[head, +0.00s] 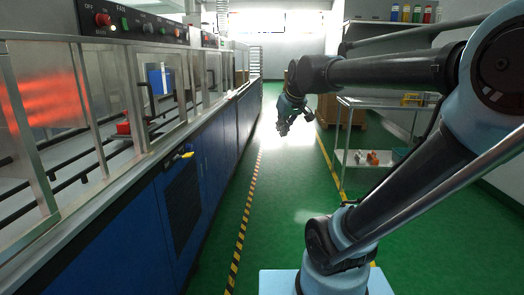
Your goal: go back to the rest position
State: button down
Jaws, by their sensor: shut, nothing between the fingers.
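My gripper (283,127) hangs from the end of my arm in the middle of the head view, pointing down over the green aisle. Its fingers are shut and hold nothing. It is small in the picture and touches nothing. My arm reaches in from the right, with its elbow high at the right edge.
A long machine with blue cabinets (137,238), glass windows and a control panel (140,25) runs along the left. A yellow-handled item (187,155) sticks out from it. A metal cart (368,170) and a shelf with bottles (407,14) stand right. The green floor (222,226) between is clear.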

jog(key=s+d+f+m+g, duration=0.1)
jog(key=s+d+f, duration=0.3)
jog(key=s+f, duration=0.3)
jog(key=s+d+f+m+g+h, duration=0.1)
jog(key=s+d+f+m, duration=0.1)
jog(key=s+f, duration=0.5)
jog(key=s+d+f+m+g+h, duration=0.1)
jog(key=s+d+f+m+g, duration=0.1)
jog(key=s+d+f, duration=0.3)
notch_tip(320, 180, down, 4)
jog(key=s, duration=0.2)
jog(key=shift+s+d, duration=0.3)
jog(key=shift+w+f, duration=0.15)
jog(key=shift+w, duration=0.3)
